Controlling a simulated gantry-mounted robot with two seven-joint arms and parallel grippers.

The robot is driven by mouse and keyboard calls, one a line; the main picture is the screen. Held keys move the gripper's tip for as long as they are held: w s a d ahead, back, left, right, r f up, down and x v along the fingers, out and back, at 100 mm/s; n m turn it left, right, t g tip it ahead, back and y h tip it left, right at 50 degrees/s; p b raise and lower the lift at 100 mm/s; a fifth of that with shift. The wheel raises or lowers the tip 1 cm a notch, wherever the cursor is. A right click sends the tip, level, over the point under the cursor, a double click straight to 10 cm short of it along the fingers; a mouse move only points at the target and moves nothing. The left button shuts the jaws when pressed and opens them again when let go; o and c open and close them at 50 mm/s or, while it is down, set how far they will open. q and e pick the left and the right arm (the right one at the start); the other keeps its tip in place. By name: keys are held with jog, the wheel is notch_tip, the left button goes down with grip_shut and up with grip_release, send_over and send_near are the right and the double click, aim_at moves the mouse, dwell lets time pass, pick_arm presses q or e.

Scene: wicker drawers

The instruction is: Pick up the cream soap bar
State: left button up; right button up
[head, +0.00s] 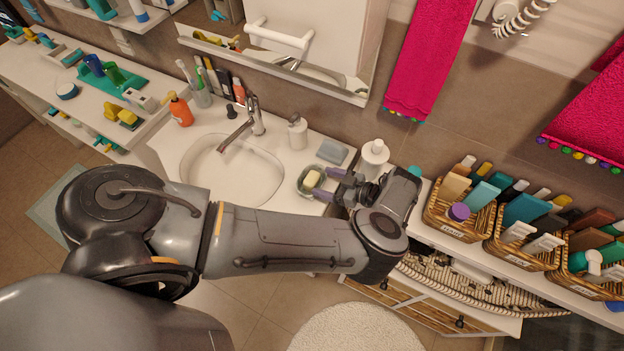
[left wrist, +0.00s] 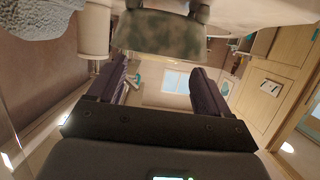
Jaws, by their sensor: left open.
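The cream soap bar (head: 312,179) lies in a dark green soap dish (head: 303,191) on the white counter, right of the sink in the head view. My left gripper (head: 329,184) is at the right side of the dish, with its purple-grey fingers pointing left toward the soap. The fingers are apart and nothing shows between them. In the left wrist view the open fingers (left wrist: 161,88) frame an empty gap. A mottled greenish shape at the top there may be the dish; I cannot tell. The soap bar is not clear in that view. My right gripper is not seen.
A grey box (head: 332,152), a soap dispenser (head: 298,132) and a white bottle (head: 374,157) stand close behind the dish. The sink (head: 232,172) with its tap (head: 256,117) is to the left. Wicker baskets (head: 458,222) of bottles stand to the right.

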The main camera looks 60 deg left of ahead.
aim_at(311, 177)
pick_arm(q)
jog(key=shift+r+p+x, duration=0.25)
jog(key=shift+p+x, duration=0.2)
jog(key=shift+x, duration=0.7)
jog(key=shift+s+a+f, duration=0.25)
jog(key=shift+a+f, duration=0.05)
jog(key=shift+a, duration=0.1)
jog(key=shift+c, duration=0.4)
jog(key=c, duration=0.7)
jog(key=shift+c, duration=0.3)
jog(key=shift+r, duration=0.15)
